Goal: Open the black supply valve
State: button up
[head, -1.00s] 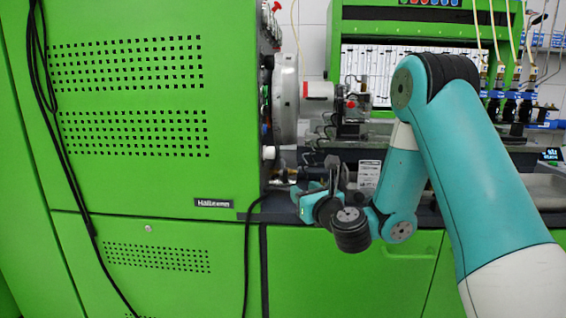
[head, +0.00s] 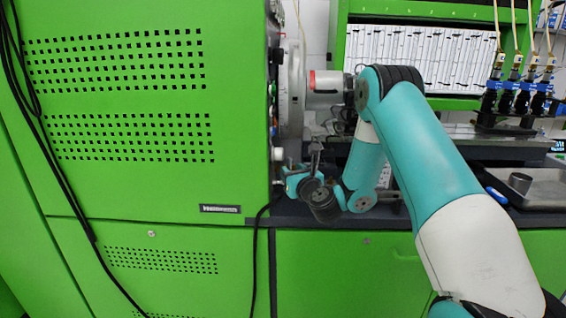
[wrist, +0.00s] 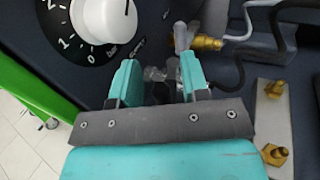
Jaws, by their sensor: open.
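I cannot pick out the black supply valve with certainty. Several black valve-like fittings with blue parts (head: 517,98) hang below thin hoses at the upper right in the head view, far from my gripper. My gripper (head: 297,175) is low beside the green cabinet's right edge. In the wrist view my gripper (wrist: 158,77) is open, its teal fingers apart. A small greyish fitting (wrist: 155,74) shows between them; I cannot tell whether they touch it. A pale lever-like piece (wrist: 182,38) on a brass fitting (wrist: 207,43) stands just beyond the right finger.
A white dial knob (wrist: 108,18) marked 0, 1, 2 is close to the left finger. More brass fittings (wrist: 274,155) are at the right. The green cabinet (head: 120,180) blocks the left in the head view. A metal tray (head: 545,190) with a cup lies at the right.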

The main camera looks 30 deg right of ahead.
jog(key=shift+w+d, duration=0.1)
jog(key=shift+w, duration=0.2)
grip_shut()
jog(key=shift+r+p, duration=0.1)
jog(key=shift+p, duration=0.4)
